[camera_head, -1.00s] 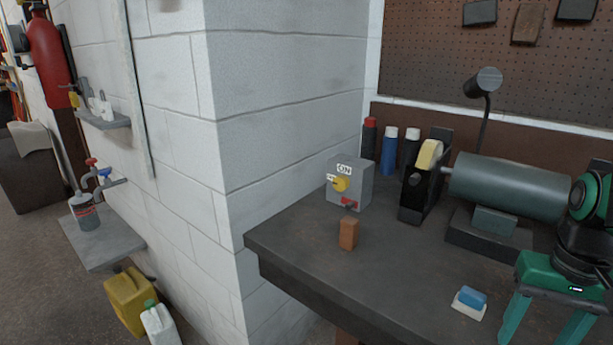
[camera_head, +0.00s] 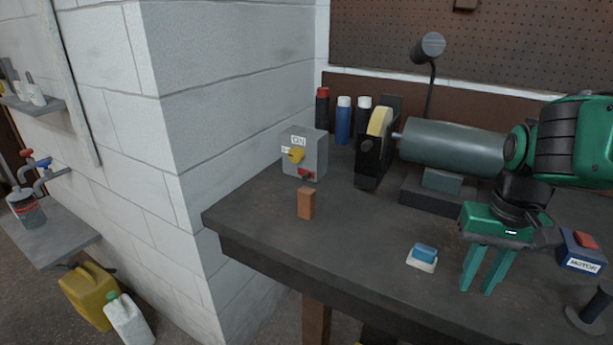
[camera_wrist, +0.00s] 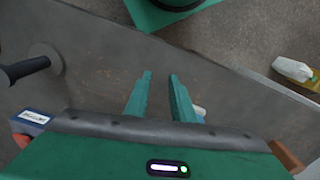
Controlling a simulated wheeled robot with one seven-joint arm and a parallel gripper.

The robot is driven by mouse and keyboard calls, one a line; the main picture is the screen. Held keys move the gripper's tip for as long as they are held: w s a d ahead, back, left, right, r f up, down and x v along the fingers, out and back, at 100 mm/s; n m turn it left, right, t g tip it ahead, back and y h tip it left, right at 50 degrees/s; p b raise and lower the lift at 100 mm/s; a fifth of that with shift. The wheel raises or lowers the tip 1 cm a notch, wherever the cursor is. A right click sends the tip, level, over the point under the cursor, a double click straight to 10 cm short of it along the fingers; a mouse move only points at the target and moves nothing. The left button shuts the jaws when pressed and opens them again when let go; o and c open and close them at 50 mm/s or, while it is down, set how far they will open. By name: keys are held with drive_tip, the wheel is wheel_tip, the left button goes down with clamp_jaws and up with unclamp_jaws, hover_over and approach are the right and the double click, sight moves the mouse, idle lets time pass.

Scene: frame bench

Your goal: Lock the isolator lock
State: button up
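The isolator is a grey box (camera_head: 317,150) at the back left of the bench, against the white block wall. It has a yellow knob (camera_head: 296,155), a label reading ON above it, and a red part (camera_head: 306,174) low on its front. My gripper (camera_head: 480,284) is green and hangs over the right part of the bench, well to the right of the isolator. Its two fingers are apart with nothing between them. They also show in the wrist view (camera_wrist: 160,76), above the grey bench top.
A brown block (camera_head: 306,204) stands in front of the isolator. A blue and white block (camera_head: 423,256) lies left of my gripper. A grinder-like motor (camera_head: 450,144) stands behind. A blue MOTOR box (camera_head: 581,250) sits at right. The bench's front left is clear.

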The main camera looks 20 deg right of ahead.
drive_tip(key=w+r, duration=0.1)
drive_tip(key=w, duration=0.3)
drive_tip(key=w+r+t, duration=0.1)
drive_tip(key=w, duration=0.3)
drive_tip(key=w+r+t+h, duration=0.1)
drive_tip(key=w, duration=0.3)
drive_tip(key=shift+w+a, duration=0.25)
drive_tip(key=shift+w, duration=0.1)
clamp_jaws()
drive_tip(key=w+a+r+t, duration=0.1)
drive_tip(key=w+a, duration=0.3)
drive_tip(key=w, duration=0.4)
drive_tip(key=w+a+r+m+t+y, duration=0.1)
drive_tip(key=w+a+r+t, duration=0.1)
drive_tip(key=w+a, duration=0.3)
drive_tip(key=w+a+r+t, duration=0.1)
drive_tip(key=w+a, duration=0.3)
drive_tip(key=w, duration=0.8)
drive_tip(key=shift+w+a+r+m+t+y, duration=0.15)
drive_tip(key=shift+w+r+m+t+y, duration=0.15)
drive_tip(key=shift+w+r, duration=0.15)
